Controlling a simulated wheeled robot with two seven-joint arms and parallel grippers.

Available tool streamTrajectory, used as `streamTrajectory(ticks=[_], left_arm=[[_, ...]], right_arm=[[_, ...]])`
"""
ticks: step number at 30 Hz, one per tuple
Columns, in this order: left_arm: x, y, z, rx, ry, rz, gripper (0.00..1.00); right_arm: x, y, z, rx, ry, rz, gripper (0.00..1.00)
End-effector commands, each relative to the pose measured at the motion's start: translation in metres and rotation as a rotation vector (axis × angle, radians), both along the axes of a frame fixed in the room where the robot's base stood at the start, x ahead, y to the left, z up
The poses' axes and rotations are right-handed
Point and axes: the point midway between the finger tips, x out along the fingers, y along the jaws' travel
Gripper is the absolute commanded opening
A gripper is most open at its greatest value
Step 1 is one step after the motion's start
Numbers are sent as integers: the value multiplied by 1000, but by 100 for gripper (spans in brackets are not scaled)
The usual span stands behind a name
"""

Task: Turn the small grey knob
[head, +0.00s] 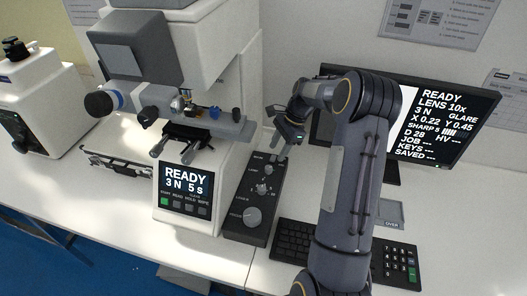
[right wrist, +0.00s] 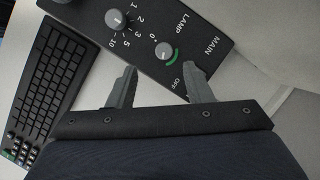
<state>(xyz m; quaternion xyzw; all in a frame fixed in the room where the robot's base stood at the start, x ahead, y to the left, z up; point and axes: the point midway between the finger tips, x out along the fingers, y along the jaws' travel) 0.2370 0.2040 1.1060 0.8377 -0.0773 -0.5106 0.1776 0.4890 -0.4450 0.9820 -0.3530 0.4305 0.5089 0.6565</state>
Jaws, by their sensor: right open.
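A black control box (head: 238,226) stands on the bench with a row of light grey knobs. The smallest grey knob (head: 268,170) is near its far end. In the right wrist view this small knob (right wrist: 164,50) has a green arc beside it, near the words LAMP, MAIN and OFF. My right gripper (head: 282,152) is at the far end of the box. In the right wrist view its two fingertips (right wrist: 160,76) are apart and empty, and the small knob shows just beyond the gap between them. I cannot tell the height of the fingertips above the box. My left gripper is not in view.
A mid-size knob (right wrist: 116,19) with a numbered scale and a large knob (head: 252,216) sit nearby on the box. The white hardness tester (head: 225,60) stands left. A keyboard (head: 293,240) and a monitor (head: 440,125) are at right, partly behind my arm.

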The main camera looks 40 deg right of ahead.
Motion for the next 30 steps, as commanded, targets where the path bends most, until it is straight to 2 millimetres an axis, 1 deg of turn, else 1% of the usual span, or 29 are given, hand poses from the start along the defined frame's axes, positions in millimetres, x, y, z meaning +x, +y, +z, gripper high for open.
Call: streamTrajectory(ticks=[2,5,8,15,18,22,29,30], left_arm=[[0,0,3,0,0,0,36],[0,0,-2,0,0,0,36],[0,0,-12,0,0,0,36],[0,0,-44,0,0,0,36],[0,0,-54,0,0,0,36],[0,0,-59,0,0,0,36],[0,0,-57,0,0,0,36],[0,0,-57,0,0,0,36]], right_arm=[[2,-5,-8,9,21,-33,46],[4,-6,-16,12,29,-47,46],[4,-3,-27,12,29,-47,46],[8,11,-64,11,28,-43,46],[9,17,-77,11,27,-44,46],[11,21,-83,9,26,-44,46],[11,22,-82,9,26,-44,46],[11,22,-81,9,26,-44,42]])
